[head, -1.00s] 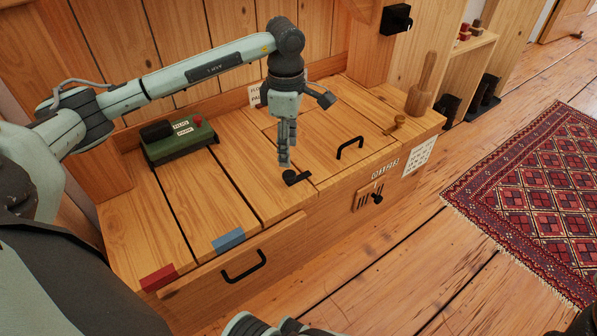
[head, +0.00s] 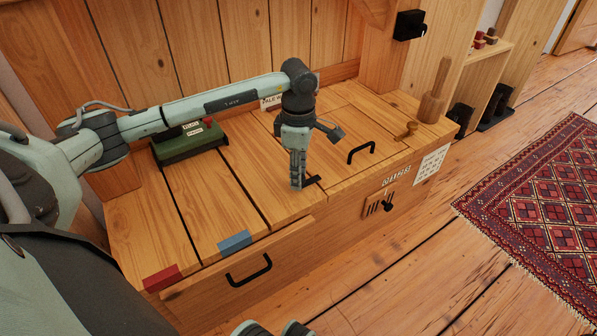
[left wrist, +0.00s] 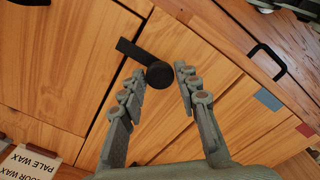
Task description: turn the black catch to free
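The black catch (head: 314,180) is a round knob with a short flat arm, on top of the wooden chest. In the left wrist view the catch (left wrist: 132,50) shows clearly, its arm reaching across a board seam towards the panel with the black handle. My left gripper (head: 297,186) points straight down at the catch and hides part of its knob in the head view. In the left wrist view the left gripper (left wrist: 160,72) is open, with a fingertip on each side of the knob. Contact cannot be told.
A black handle (head: 361,152) stands on the panel beside the catch. A green box (head: 189,145) sits behind left.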

